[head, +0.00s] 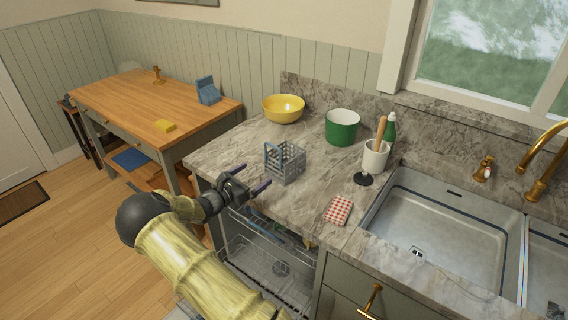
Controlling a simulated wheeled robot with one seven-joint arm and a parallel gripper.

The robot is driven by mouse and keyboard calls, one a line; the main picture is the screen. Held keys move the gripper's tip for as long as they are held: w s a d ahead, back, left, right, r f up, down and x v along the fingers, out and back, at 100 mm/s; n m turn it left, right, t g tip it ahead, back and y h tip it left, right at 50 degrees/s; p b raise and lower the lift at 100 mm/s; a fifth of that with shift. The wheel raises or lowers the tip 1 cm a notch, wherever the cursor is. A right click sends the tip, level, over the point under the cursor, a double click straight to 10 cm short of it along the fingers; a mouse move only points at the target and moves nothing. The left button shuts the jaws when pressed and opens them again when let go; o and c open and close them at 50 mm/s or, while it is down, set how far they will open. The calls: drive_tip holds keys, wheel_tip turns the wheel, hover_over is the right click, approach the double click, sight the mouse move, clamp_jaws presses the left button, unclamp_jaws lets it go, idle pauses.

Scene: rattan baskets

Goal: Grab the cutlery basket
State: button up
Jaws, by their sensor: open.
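The cutlery basket (288,167) is a grey lattice box with a blue handle. It stands upright on the marble counter (240,147), near the counter's front left edge. My gripper (254,179) is open and empty, with two dark, purple-tinted fingers pointing toward the basket. It is just to the left and in front of the basket, at the counter's edge, and appears apart from it.
A yellow bowl (284,108), a green pot (342,127) and a white utensil crock (375,158) stand behind and to the right. A checked cloth (338,210) lies near the sink (435,235). An open dishwasher rack (268,262) is below the counter.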

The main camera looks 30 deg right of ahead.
sight(273, 162)
drive_tip(key=p+x, duration=0.2)
drive_tip(key=x, duration=0.7)
drive_tip(key=shift+d, duration=0.15)
drive_tip(key=p+x, duration=0.2)
drive_tip(key=x, duration=0.2)
drive_tip(key=shift+s+d, duration=0.15)
drive_tip(key=shift+d, duration=0.1)
drive_tip(key=shift+d+f+p, duration=0.15)
drive_tip(key=shift+d+p, duration=0.15)
drive_tip(key=shift+d, duration=0.1)
drive_tip(key=shift+c, duration=0.4)
drive_tip(key=c, duration=0.7)
